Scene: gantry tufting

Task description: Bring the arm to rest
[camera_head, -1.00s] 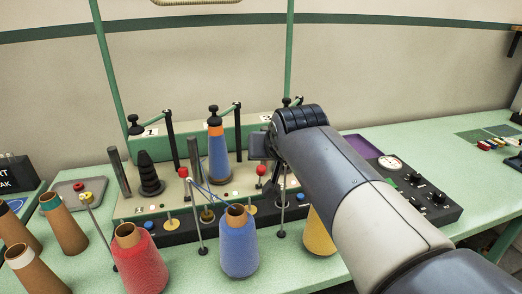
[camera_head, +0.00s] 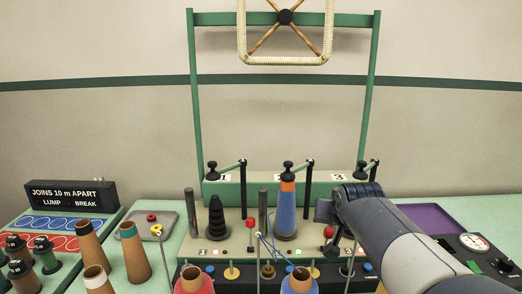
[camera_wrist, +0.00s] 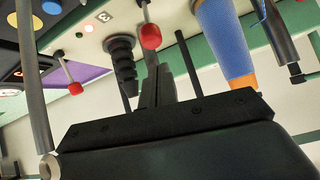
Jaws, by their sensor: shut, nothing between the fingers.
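My arm reaches in from the lower right in the head view and ends at my gripper (camera_head: 323,211), a dark block just right of the blue cone with an orange top (camera_head: 286,212). Its fingertips are hard to make out there. In the wrist view my gripper (camera_wrist: 158,86) has its fingers together, with nothing held. The blue and orange cone (camera_wrist: 226,42), a black stepped cone (camera_wrist: 121,58) and a red ball on a rod (camera_wrist: 150,36) show beyond the fingers, apparently apart from them.
A green frame (camera_head: 194,100) rises behind the machine, with a pale hoop (camera_head: 242,30) at its top. Thread posts with black knobs (camera_head: 288,167) stand along the machine. Brown cones (camera_head: 134,255) and a lit sign (camera_head: 70,195) are at left, a control box (camera_head: 470,262) at right.

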